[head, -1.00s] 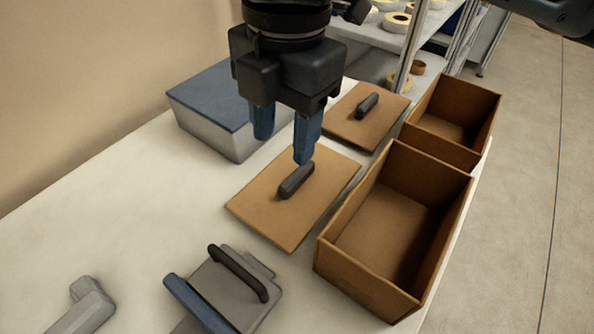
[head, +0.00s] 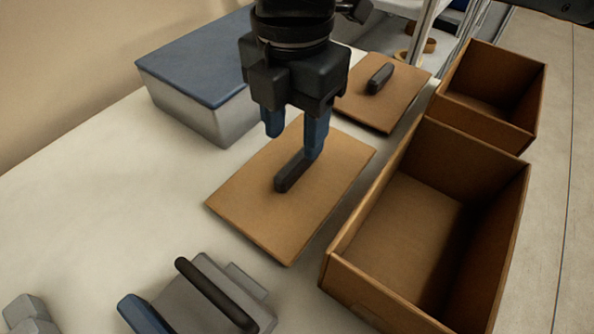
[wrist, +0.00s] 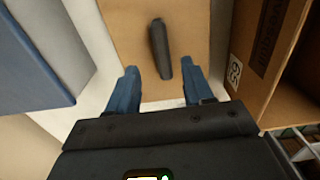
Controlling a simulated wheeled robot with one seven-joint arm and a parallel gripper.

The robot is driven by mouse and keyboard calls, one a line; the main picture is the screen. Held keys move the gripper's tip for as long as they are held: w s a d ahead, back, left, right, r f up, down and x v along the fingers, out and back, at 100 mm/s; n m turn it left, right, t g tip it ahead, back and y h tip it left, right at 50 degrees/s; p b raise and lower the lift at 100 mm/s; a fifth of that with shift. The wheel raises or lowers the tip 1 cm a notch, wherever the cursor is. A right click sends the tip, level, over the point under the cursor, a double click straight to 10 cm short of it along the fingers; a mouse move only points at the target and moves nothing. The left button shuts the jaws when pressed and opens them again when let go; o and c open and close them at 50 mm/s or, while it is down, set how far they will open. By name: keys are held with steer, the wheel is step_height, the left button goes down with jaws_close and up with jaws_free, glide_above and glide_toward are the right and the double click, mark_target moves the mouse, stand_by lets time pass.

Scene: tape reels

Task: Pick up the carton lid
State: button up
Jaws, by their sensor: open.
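A flat brown carton lid (head: 250,205) with a dark bar handle (head: 290,174) lies on the pale table, left of the nearer open carton. My gripper (head: 294,145) is above the lid's far part, its blue fingers pointing down, open and empty. In the head view one finger overlaps the far end of the handle. In the wrist view the handle (wrist: 160,48) lies ahead of and between the fingertips of my gripper (wrist: 158,78). The lid also shows there (wrist: 190,20). A second, similar lid (head: 404,90) with a handle lies farther back.
Two open brown cartons stand at the right, a nearer one (head: 345,245) and a farther one (head: 530,90). A blue-topped grey box (head: 195,60) is at the back left. A grey device with a dark handle (head: 215,295) is in front. Bare table lies at the left.

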mark_target(297, 160)
steer(key=shift+s+d+f, duration=0.1)
steer(key=shift+f, duration=1.1)
steer(key=shift+d+f, duration=0.1)
steer(key=shift+f, duration=1.05)
steer(key=shift+c, duration=0.4)
jaws_close()
